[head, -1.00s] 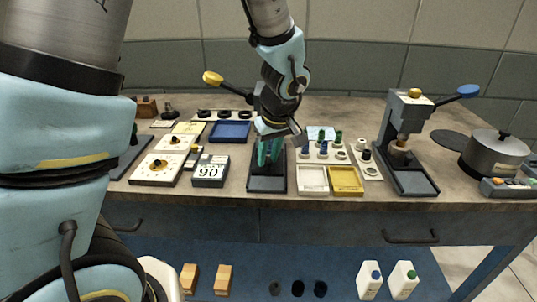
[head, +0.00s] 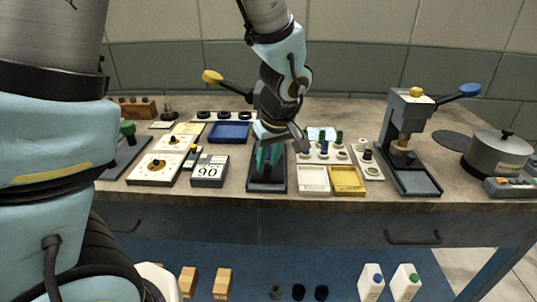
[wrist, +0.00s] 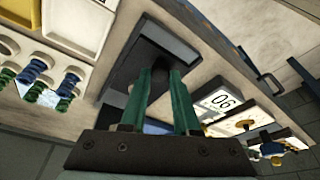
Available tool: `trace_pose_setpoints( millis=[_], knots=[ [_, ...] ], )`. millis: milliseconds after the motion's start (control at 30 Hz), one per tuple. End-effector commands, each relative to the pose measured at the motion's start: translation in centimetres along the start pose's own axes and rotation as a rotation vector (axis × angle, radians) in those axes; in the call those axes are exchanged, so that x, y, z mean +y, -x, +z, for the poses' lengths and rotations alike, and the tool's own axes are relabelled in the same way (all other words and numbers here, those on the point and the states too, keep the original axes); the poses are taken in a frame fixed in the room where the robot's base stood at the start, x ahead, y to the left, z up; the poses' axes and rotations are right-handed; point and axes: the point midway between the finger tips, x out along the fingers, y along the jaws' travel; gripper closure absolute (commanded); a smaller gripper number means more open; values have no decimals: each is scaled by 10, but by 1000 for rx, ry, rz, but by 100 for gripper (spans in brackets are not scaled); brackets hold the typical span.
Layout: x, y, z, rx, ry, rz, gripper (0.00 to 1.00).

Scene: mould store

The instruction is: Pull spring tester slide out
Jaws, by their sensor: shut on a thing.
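The spring tester, a dark press with a yellow-knobbed lever (head: 212,77) and a dark flat base (head: 267,186), stands mid-bench, mostly hidden behind my arm. My gripper (head: 266,160) points down over the base. Its green fingers are shut on a small dark knob (wrist: 160,74), which shows between the fingertips in the wrist view. The knob appears to belong to the slide; the slide's body is hard to make out. The wrist view also shows the base (wrist: 150,57) around and beyond the fingers.
A similar press (head: 409,128) with a blue-knobbed lever stands at right. A blue tray (head: 229,132) lies behind at left. The bench's front edge is close.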

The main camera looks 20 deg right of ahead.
Motion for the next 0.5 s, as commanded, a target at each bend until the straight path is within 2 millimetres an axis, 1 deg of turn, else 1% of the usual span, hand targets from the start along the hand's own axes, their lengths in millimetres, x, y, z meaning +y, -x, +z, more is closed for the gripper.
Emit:
trace_pose_setpoints(
  millis=[233,500],
  knots=[
    [-5,2,10,0,0,2,100],
    [-8,4,13,0,0,0,100]
  ],
)
